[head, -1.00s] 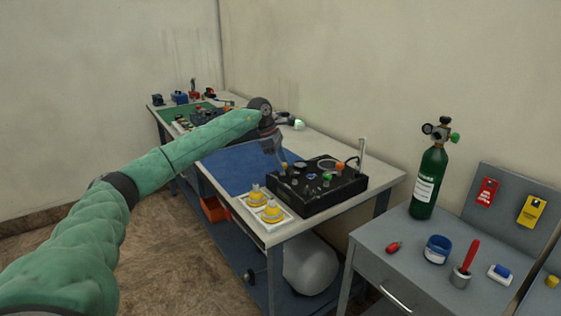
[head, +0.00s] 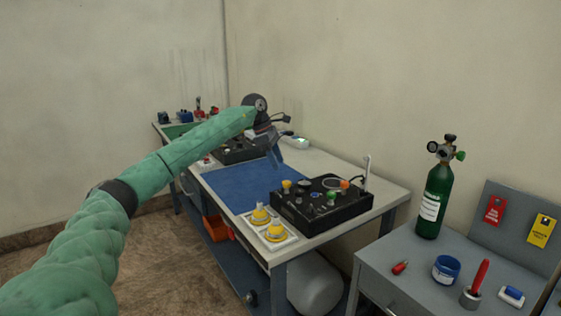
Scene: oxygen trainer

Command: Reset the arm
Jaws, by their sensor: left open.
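My left arm, in a green sleeve, reaches in from the left in the head view. Its gripper (head: 276,158) is open and empty, above the blue mat (head: 236,182) on the workbench. It is behind and to the left of the black trainer box (head: 322,208), apart from it as far as I can see. The box carries several coloured knobs and fittings on top. My right gripper is not in view.
Two yellow fittings sit on white plates (head: 283,244) at the bench's front edge. A second black box (head: 235,153) stands farther back. A green cylinder (head: 435,198) stands on the grey side table (head: 385,255), with a red-handled brush (head: 475,286) and blue jar (head: 446,269).

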